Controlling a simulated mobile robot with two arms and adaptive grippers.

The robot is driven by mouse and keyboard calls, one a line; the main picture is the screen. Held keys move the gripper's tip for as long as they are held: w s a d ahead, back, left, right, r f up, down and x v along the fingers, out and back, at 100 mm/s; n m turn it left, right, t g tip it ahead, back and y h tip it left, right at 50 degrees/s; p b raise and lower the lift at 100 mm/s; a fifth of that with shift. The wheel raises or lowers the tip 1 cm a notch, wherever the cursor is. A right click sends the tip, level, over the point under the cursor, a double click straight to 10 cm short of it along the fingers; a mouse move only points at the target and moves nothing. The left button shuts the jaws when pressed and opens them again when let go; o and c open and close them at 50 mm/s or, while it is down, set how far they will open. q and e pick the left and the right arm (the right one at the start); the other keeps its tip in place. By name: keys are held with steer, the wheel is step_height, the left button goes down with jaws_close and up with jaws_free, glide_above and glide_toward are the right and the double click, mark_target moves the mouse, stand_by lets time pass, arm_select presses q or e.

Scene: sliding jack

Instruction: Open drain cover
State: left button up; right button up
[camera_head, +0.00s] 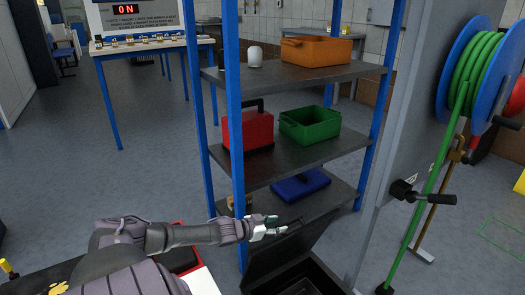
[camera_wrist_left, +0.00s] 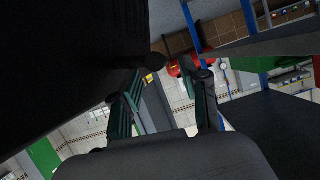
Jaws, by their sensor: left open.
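The drain cover looks to be the dark flat panel (camera_head: 282,250) at bottom centre in the head view. It stands tilted up at the back of a dark, box-like opening (camera_head: 305,280), which the lower picture edge cuts off. My left gripper (camera_head: 272,226) is at the panel's upper left edge, beside the blue shelf post. I cannot tell whether it touches the panel. In the left wrist view its two fingers (camera_wrist_left: 163,105) are spread apart with nothing visible between them. A large dark surface (camera_wrist_left: 60,60) fills that view's upper left. My right gripper is not in view.
A blue-post shelf (camera_head: 300,165) stands just behind, with a red toolbox (camera_head: 248,130), a green crate (camera_head: 310,125), an orange crate (camera_head: 316,50) and a blue item (camera_head: 300,185). A grey panel with a green hose reel (camera_head: 475,65) stands on the right.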

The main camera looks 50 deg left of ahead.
arm_select(q)
steer(key=v, duration=0.6)
steer(key=shift+s+r, duration=0.2)
stand_by(0.5)
